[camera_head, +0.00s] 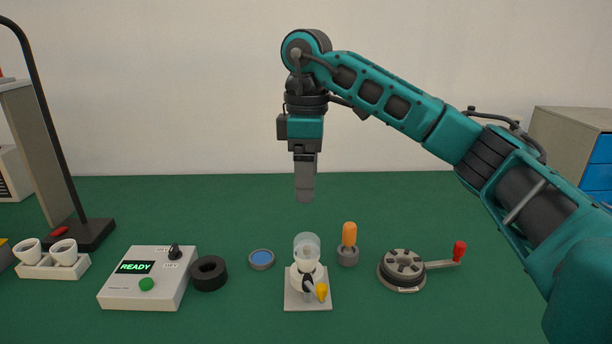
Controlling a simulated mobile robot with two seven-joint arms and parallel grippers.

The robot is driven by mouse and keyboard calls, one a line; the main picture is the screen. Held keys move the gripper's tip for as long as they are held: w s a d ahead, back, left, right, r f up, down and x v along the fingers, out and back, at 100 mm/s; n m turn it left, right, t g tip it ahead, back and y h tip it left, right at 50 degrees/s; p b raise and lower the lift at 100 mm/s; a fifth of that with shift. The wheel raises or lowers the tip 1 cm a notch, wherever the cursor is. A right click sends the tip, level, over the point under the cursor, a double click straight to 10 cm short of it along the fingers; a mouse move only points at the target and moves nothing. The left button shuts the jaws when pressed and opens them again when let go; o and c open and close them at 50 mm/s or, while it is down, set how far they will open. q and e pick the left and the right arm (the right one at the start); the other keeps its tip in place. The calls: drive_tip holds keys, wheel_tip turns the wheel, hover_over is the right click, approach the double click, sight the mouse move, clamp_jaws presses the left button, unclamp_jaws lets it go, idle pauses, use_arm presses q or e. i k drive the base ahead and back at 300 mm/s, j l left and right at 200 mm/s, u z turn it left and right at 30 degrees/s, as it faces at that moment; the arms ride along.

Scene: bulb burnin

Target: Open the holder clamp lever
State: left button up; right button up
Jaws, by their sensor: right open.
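The bulb holder (307,274) stands on a pale square base on the green table, with a translucent glass cylinder (307,242) at its top. Its clamp lever (313,288) is a dark arm with a yellow tip at the front of the holder, pointing forward and slightly right. My right gripper (304,196) points straight down above and slightly left of the holder, clear of it, with nothing seen in it. It is open, though its fingers overlap from this side. My left gripper is not in view.
A control box (142,290) reading READY, a black ring (209,273) and a blue-topped disc (261,259) lie left of the holder. An orange-handled tool (349,240) stands close right, then a crank wheel (402,267) with a red knob. White cups (64,252) stand far left.

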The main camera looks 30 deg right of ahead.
sight(320, 292)
drive_tip(key=k+j, duration=0.8)
drive_tip(key=k, duration=0.05)
